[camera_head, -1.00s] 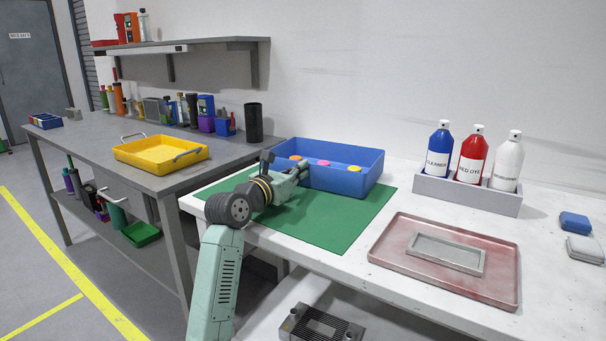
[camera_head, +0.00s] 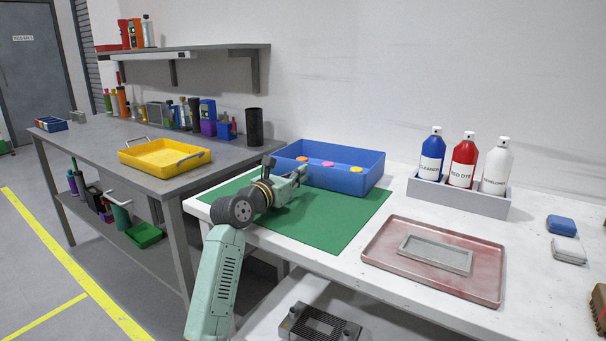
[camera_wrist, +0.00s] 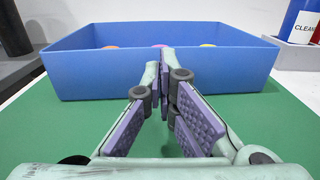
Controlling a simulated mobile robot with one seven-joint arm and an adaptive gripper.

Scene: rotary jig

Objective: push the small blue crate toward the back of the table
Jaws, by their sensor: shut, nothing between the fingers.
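The small blue crate (camera_head: 342,181) stands upright at the back of the green mat (camera_head: 318,222), near the wall. An orange, a pink and a yellow round piece show inside it. In the wrist view, the crate's front wall (camera_wrist: 100,78) spans most of the upper picture. My gripper (camera_head: 302,172) is shut and empty, low over the mat in front of the crate. In the wrist view, its fingertips (camera_wrist: 162,62) meet in front of the middle of that wall. I cannot tell whether they touch it.
A grey caddy (camera_head: 462,196) with three bottles stands to the right of the crate. A pinkish tray (camera_head: 390,250) with a grey frame (camera_head: 436,256) lies at the front right. A yellow tray (camera_head: 165,162) sits on the grey bench at left. The mat's right part is clear.

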